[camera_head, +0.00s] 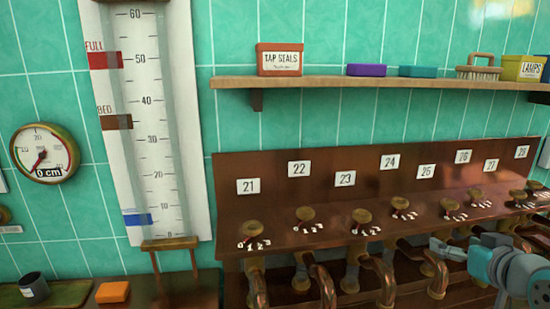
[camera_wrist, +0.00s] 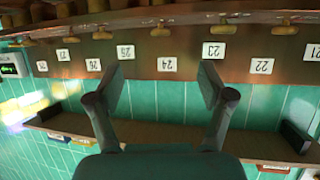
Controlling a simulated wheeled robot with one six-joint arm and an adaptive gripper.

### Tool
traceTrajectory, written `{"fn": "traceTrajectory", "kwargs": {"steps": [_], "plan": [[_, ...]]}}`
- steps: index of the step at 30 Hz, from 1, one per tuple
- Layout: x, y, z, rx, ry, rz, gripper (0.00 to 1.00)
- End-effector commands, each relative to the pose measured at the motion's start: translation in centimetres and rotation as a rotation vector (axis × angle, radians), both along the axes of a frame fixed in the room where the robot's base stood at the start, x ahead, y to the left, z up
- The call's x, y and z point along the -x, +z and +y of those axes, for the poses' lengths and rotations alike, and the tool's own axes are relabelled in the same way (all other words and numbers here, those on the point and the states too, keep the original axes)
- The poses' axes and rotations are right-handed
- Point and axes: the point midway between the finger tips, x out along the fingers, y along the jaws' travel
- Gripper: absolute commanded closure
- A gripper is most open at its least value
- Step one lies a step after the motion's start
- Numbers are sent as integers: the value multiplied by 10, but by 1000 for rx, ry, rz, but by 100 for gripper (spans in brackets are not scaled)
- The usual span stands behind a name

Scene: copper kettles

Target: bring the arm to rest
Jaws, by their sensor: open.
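My gripper (camera_head: 442,250) is at the lower right of the head view, in front of the brown wooden tap panel (camera_head: 262,168), with its fingers pointing left. In the wrist view my gripper (camera_wrist: 161,82) has its two dark fingers spread wide with nothing between them. The wrist view is upside down, with number plates such as 24 (camera_wrist: 167,64) beyond the fingertips. My arm hides part of the panel's lower right.
Several brass taps (camera_head: 362,216) and copper pipes (camera_head: 323,285) stick out along the panel. A shelf (camera_head: 350,83) above holds a tap seals box (camera_head: 280,60). A tall gauge (camera_head: 150,130) and a round dial (camera_head: 44,153) are at left. An orange block (camera_head: 113,292) and dark cup (camera_head: 33,287) stand below.

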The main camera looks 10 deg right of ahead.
Motion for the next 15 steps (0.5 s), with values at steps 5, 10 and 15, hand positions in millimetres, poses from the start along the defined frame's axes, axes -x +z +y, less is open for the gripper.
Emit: {"fn": "traceTrajectory", "kwargs": {"steps": [5,10,15], "plan": [[-1,-9,4,-8,1,-3,20],[-2,-22,9,-19,0,-9,20],[-4,-40,18,-35,1,-16,20]]}}
